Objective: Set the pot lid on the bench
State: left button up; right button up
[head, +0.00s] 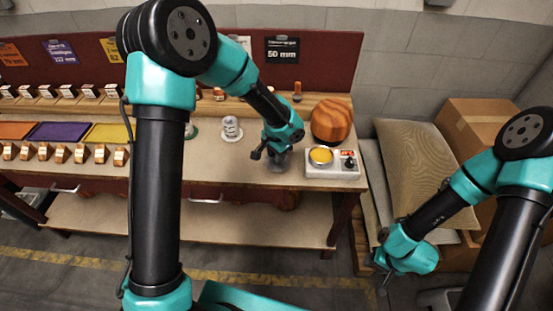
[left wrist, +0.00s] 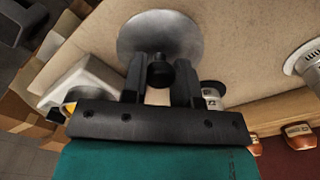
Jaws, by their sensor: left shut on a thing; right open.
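The pot lid is a grey metal disc with a black knob. In the left wrist view the lid (left wrist: 150,30) is in front of my left gripper (left wrist: 160,85), whose fingers are shut on its knob. In the head view the lid (head: 278,168) shows as a grey patch under my left gripper (head: 275,153), over the bench (head: 240,170) near its front edge. I cannot tell whether the lid touches the bench top. My right gripper (head: 384,272) is open and empty, low at the right, off the bench.
A white appliance (head: 345,171) with a round yellow-filled pot (head: 320,155) stands just right of the lid. A wooden ball-shaped block (head: 331,121) is behind it. A white labelled canister (head: 231,128) stands to the left. A sack (head: 415,170) and cardboard boxes (head: 475,120) are right of the bench.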

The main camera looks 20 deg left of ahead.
pick_arm(q)
jog(key=shift+w+a+f, duration=0.1)
jog(key=shift+w+f, duration=0.15)
jog(key=shift+w, duration=0.2)
jog(key=shift+f, duration=1.55)
jog(key=shift+f, duration=0.15)
jog(key=o, duration=0.9)
jog(key=shift+o, duration=0.2)
notch_tip(320, 180, up, 12)
jog(key=shift+r, duration=0.15)
